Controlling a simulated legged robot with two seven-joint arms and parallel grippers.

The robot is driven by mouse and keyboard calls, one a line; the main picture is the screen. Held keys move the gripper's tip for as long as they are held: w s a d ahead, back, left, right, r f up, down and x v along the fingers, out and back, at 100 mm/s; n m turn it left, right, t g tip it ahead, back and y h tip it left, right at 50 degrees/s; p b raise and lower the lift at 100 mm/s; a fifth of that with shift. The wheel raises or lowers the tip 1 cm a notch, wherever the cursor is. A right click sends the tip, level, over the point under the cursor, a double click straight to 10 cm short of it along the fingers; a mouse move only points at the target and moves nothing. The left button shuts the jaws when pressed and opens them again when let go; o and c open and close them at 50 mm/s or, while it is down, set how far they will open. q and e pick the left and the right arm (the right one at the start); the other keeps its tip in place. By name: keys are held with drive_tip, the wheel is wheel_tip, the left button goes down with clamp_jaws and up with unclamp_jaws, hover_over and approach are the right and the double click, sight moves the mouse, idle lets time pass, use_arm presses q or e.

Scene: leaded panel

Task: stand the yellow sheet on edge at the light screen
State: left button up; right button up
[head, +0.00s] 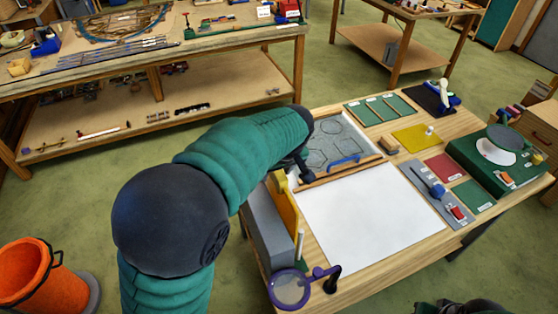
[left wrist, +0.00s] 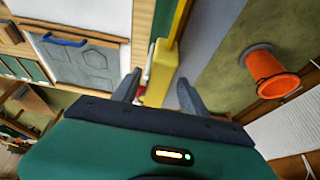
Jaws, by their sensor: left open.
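A flat yellow sheet (head: 415,138) lies on the right half of the worktable, with a small pale knobbed object on it. A large white panel (head: 365,215) lies flat in the middle of the table; I cannot tell whether it is the light screen. A narrow yellow piece (head: 285,205) stands beside a long grey block (head: 266,230) at the table's left edge. My left gripper (head: 302,178) is above the table's left side, partly hidden by its arm. In the left wrist view its open fingers (left wrist: 157,82) have the yellow piece (left wrist: 158,92) beyond and between them. Contact is unclear.
A wood strip (head: 340,174) and a grey patterned board (head: 340,140) lie behind the white panel. Red (head: 445,168) and green (head: 472,195) sheets lie at right, near a green machine (head: 495,160). A purple-rimmed magnifier (head: 290,289) stands at the near left corner.

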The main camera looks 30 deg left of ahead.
use_arm(q)
drive_tip(key=b+v, duration=0.1)
drive_tip(key=v, duration=1.4)
drive_tip(key=shift+s+r, duration=0.2)
drive_tip(key=shift+r, duration=0.2)
use_arm(e)
drive_tip(key=shift+x, duration=0.8)
drive_tip(key=shift+s+d, duration=0.1)
drive_tip(key=shift+s, duration=0.2)
